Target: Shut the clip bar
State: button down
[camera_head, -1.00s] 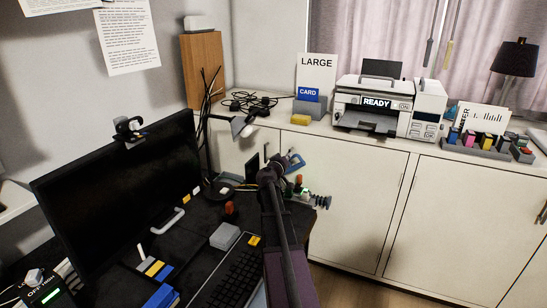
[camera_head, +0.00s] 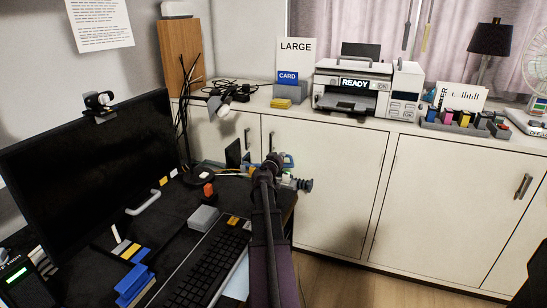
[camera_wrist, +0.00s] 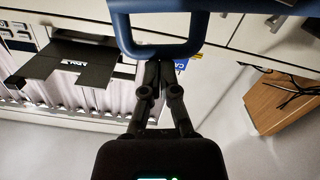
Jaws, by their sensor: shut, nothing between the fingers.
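A dark blue loop-shaped bar (camera_wrist: 158,49) crosses the upper middle of the wrist view. It looks like the clip bar, but its other end is out of that view. In the head view a small blue loop (camera_head: 289,161) shows just beyond my wrist, at the desk's far right corner. My gripper (camera_wrist: 159,68) is shut and empty, its fingertips together at the lower edge of the blue bar. I cannot tell whether they touch it. In the head view my wrist hides the fingertips and most of what is around the bar.
A white cabinet (camera_head: 330,185) runs behind, with a printer (camera_head: 352,90) and a card holder (camera_head: 288,92) on top. Floor shows at right.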

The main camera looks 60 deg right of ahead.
jog(key=shift+s+d+f+b, duration=0.2)
jog(key=shift+s+f+b, duration=0.35)
jog(key=shift+f, duration=0.25)
jog(key=shift+a, duration=0.15)
jog(key=v, duration=0.9)
jog(key=shift+a+p, duration=0.3)
jog(key=shift+s, duration=0.15)
